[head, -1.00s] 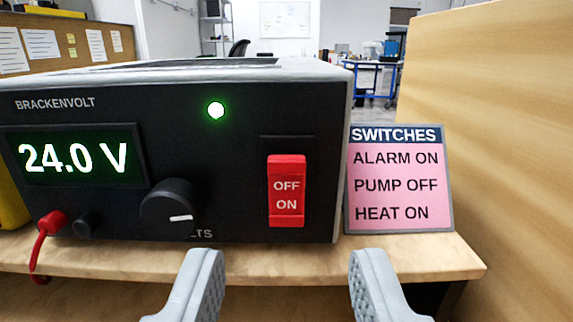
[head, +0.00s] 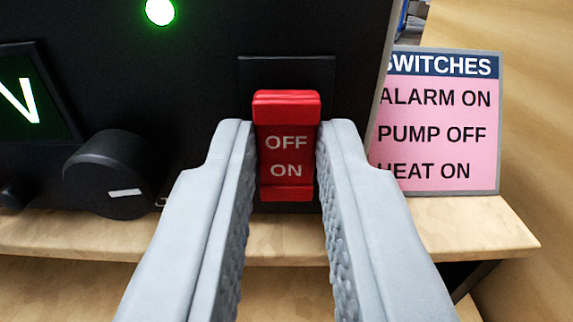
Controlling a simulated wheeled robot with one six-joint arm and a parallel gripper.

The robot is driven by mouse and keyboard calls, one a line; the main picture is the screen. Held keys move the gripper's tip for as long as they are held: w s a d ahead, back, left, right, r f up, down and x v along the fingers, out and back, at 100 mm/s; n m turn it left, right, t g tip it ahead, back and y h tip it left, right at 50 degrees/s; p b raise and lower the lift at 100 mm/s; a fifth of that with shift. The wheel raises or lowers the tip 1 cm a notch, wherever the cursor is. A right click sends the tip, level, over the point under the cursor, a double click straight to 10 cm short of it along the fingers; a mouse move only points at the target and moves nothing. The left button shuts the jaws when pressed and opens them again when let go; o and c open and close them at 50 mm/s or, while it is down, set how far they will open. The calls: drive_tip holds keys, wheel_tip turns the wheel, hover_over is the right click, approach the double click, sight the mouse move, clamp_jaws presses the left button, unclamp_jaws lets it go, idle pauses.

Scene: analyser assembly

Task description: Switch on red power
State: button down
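The red power switch (head: 287,155), marked OFF above ON, sits on the black front of the power supply (head: 210,60). Its upper end appears to stand out from the panel. My gripper (head: 287,150) has one grey finger on each side of the switch, with the fingertips close against its left and right edges. The fingers look shut on it, and they cover parts of its sides. A lit green lamp (head: 159,11) is at the upper left of the panel.
A black knob (head: 108,172) is left of my fingers. A pink card (head: 435,133) headed SWITCHES stands at the right, reading ALARM ON, PUMP OFF, HEAT ON. The wooden shelf edge (head: 480,228) runs below, with a wooden wall (head: 545,130) at the right.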

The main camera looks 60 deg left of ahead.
drive_tip(key=shift+f+t+y, duration=0.25)
drive_tip(key=shift+t+y, duration=0.05)
drive_tip(key=shift+y, duration=0.3)
drive_tip(key=shift+t+y, duration=0.4)
drive_tip(key=shift+t, duration=0.1)
drive_tip(key=c, duration=1.3)
unclamp_jaws()
wheel_tip(320, 180, up, 10)
drive_tip(key=shift+f, duration=0.1)
